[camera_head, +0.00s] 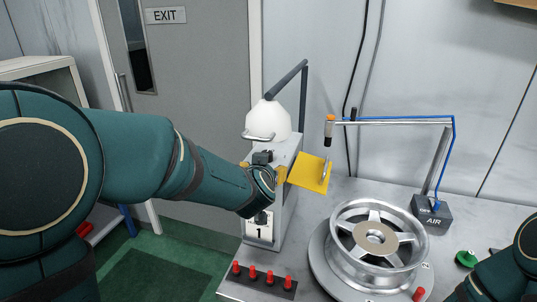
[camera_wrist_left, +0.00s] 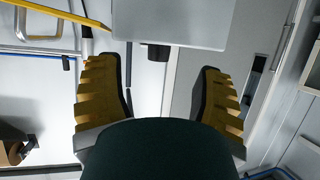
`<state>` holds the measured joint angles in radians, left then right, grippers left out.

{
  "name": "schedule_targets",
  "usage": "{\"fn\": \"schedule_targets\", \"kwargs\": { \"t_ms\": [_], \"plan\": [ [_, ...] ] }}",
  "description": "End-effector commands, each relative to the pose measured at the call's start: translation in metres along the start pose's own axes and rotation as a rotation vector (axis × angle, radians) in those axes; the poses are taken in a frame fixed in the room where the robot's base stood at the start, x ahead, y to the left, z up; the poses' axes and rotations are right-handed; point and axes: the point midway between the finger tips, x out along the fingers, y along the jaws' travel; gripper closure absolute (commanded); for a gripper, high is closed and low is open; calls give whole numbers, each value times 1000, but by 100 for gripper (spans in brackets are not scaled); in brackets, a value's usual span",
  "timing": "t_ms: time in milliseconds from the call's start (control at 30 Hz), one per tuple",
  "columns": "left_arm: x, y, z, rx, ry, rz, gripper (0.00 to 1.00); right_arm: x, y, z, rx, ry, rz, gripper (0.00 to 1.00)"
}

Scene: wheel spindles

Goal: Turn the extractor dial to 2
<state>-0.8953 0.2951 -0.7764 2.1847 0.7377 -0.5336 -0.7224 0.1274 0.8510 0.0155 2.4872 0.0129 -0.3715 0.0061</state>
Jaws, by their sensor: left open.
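The extractor is a pale box (camera_head: 285,190) on the bench with a white dome and a grey jointed arm on top. A plate marked "1" (camera_head: 258,233) is on its front. A dark part just above that plate is mostly hidden by my left arm, so I cannot tell the dial's setting. A small black block (camera_head: 262,157) shows near the box's top. My left gripper (camera_head: 262,172) is in front of the box, its yellow fingers apart. In the left wrist view the open fingers (camera_wrist_left: 160,95) have nothing between them; the box (camera_wrist_left: 172,22) and black block (camera_wrist_left: 158,53) lie beyond.
A yellow plate (camera_head: 309,172) sticks out right of the box. A spoked wheel (camera_head: 345,262) and a rack of red pegs (camera_head: 263,281) are on the bench. An air line stand (camera_head: 431,211) is at right. A grey door (camera_head: 190,120) is behind. My right arm enters lower right.

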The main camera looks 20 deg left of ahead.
Motion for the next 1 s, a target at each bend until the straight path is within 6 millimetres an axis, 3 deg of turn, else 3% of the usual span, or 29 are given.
{"fn": "schedule_targets", "kwargs": {
  "t_ms": [300, 500, 700, 967, 1000],
  "plan": [
    [59, -2, -21, 3, 0, -2, 32, 13, 5, 6, -4, -12, -1, 53],
    [82, -1, -32, 1, -1, 0, 32, 15, 6, 8, -5, -16, -2, 53],
    [93, -1, -33, 0, 0, 1, 32, 20, 7, 10, -6, -20, -2, 53],
    [94, -1, -33, 0, -1, 1, 32, 19, 7, 10, -6, -20, -2, 53],
    [94, -1, -33, 0, -1, 1, 38, 19, 7, 10, -6, -20, -2, 53]
  ]
}}
